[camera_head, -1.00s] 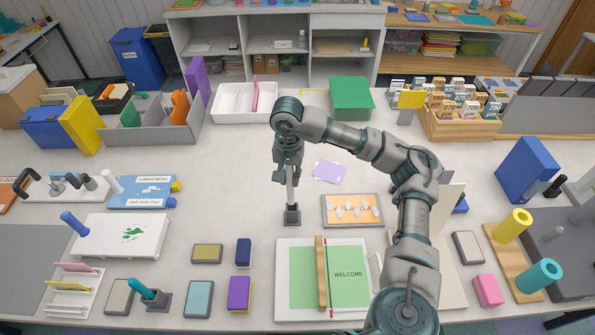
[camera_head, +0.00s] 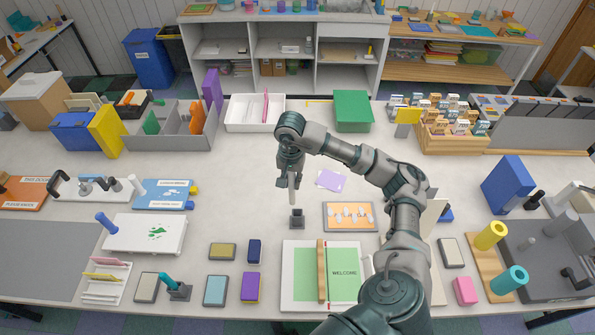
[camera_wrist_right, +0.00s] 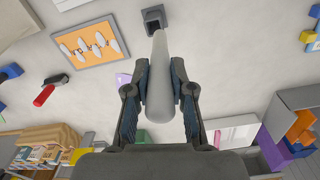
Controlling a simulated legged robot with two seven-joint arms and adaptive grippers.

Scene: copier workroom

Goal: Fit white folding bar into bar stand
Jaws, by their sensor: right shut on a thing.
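The white folding bar (camera_head: 292,196) is held nearly upright in my right gripper (camera_head: 289,182). In the right wrist view the fingers of the gripper (camera_wrist_right: 160,72) are shut around the pale, rounded bar (camera_wrist_right: 160,105). The dark square bar stand (camera_head: 297,220) stands on the table just below the bar. The stand's square opening (camera_wrist_right: 154,17) shows just beyond the bar's tip in the right wrist view. The bar's lower end looks a little above and apart from the stand. My left gripper is not in view.
An orange board with white pieces (camera_head: 350,216) lies right of the stand. A welcome folder (camera_head: 344,281) with a wooden strip lies in front. A purple card (camera_head: 331,181) lies behind the board.

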